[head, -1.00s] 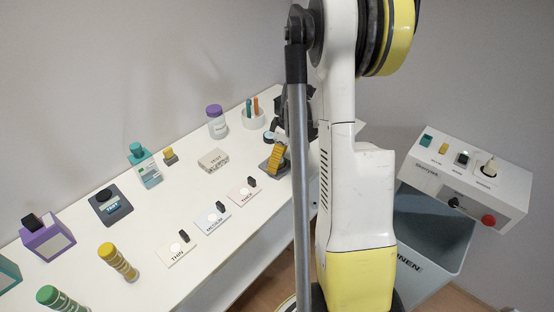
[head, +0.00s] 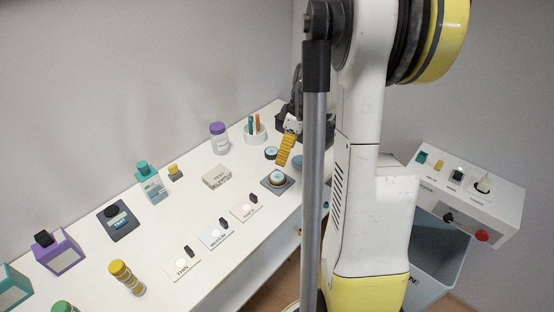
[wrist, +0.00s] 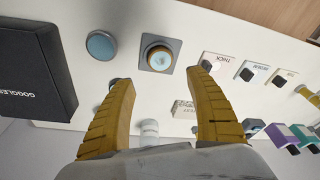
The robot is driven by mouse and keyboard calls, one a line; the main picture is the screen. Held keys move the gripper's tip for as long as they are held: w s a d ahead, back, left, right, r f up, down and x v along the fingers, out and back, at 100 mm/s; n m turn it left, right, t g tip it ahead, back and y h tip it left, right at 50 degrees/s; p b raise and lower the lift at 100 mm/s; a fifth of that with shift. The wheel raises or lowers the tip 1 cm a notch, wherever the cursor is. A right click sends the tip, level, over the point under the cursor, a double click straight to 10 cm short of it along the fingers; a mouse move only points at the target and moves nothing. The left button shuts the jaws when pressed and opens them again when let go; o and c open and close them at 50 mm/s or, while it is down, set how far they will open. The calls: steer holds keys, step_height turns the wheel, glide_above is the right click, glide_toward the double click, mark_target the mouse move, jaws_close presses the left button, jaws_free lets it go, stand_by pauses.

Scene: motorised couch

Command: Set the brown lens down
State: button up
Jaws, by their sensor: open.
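The brown lens (wrist: 160,57), a pale blue disc with a brown rim, lies on a square grey pad (wrist: 177,43) in the wrist view. In the head view the lens (head: 277,178) sits on the same pad (head: 266,184) near the table's front edge. My gripper (wrist: 161,80) is open and empty, its yellow fingers spread apart. The lens shows beyond the gap between the fingertips, clear of both. In the head view one yellow finger (head: 286,150) shows above and behind the pad; my arm hides part of the gripper.
A blue disc (wrist: 101,45) lies beside the pad, and a black goggles box (wrist: 35,70) is at left in the wrist view. Cards marked thick (head: 247,212), medium (head: 216,235) and thin (head: 182,266) line the white table. A pen cup (head: 255,133) stands behind.

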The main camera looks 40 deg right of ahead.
steer(key=a+r+m+t+h, duration=0.1)
steer(key=a+r, duration=0.4)
steer(key=a, duration=0.3)
steer(key=a+r+m+t+h, duration=0.1)
steer(key=a+r, duration=0.3)
steer(key=a, duration=0.3)
steer(key=s+a+r+m+t, duration=0.1)
steer(key=s+a, duration=0.3)
steer(key=a, duration=0.4)
steer(key=s+a+r+m+t, duration=0.1)
steer(key=s+a+m+t, duration=0.1)
steer(key=s+a, duration=0.3)
steer(key=a, duration=0.2)
steer(key=shift+s+a+r+y, duration=0.25)
steer(key=shift+a+r+y, duration=0.05)
steer(key=shift+a+r, duration=0.1)
